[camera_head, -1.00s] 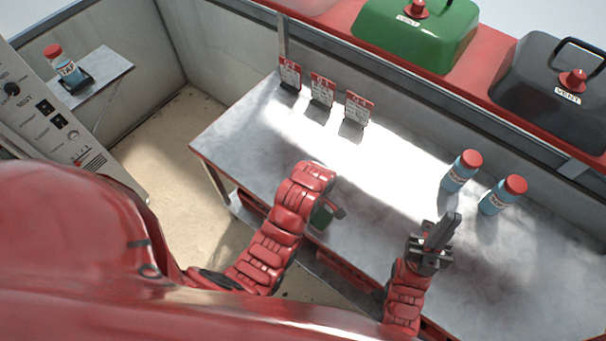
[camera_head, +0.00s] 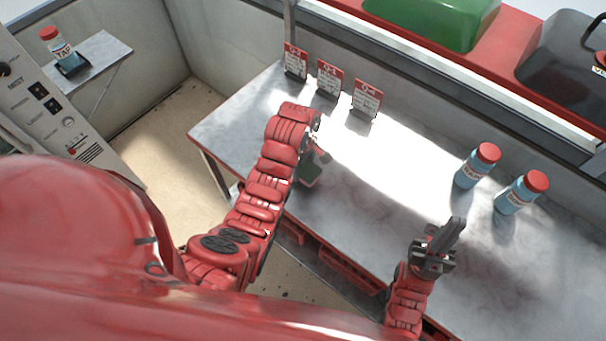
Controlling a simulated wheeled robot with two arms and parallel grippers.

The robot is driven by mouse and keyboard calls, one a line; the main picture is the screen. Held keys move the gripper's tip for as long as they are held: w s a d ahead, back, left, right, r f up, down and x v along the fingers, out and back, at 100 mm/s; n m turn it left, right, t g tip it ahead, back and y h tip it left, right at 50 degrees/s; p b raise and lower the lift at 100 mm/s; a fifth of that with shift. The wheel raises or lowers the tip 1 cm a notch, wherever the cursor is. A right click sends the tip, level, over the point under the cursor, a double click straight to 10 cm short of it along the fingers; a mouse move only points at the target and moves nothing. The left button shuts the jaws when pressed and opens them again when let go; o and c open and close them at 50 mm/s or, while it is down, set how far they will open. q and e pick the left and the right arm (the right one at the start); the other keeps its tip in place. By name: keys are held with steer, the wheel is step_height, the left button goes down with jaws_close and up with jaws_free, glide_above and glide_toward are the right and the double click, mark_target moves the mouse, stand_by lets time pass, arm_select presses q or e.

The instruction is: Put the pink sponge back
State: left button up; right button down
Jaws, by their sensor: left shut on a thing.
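I see no pink sponge in this view. My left gripper (camera_head: 319,156) is over the left part of the grey worktop (camera_head: 385,215), mostly hidden behind its own red wrist. It is shut on a small dark green thing (camera_head: 311,173), of which only a part shows below the wrist; I cannot tell what it is. My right gripper (camera_head: 449,236) is above the front right of the worktop, its dark fingers together with nothing seen between them.
Three red-and-white cards (camera_head: 329,78) stand along the back edge. Two blue bottles with red caps (camera_head: 477,166) stand at the right. A green lidded box (camera_head: 435,22) and a dark one (camera_head: 570,70) are on the red ledge. A bottle (camera_head: 61,52) stands on the left shelf. The worktop's middle is clear.

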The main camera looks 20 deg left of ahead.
mark_target(303, 166)
arm_select(q)
steer(key=shift+w+a+f, duration=0.1)
steer(key=shift+w+a, duration=0.05)
steer(key=shift+w, duration=0.1)
step_height(303, 166, down, 3)
steer(key=shift+s+r+p, duration=0.1)
steer(key=shift+p, duration=1)
steer(key=shift+f, duration=0.3)
steer(key=o, duration=1.3)
steer(key=shift+f, duration=0.15)
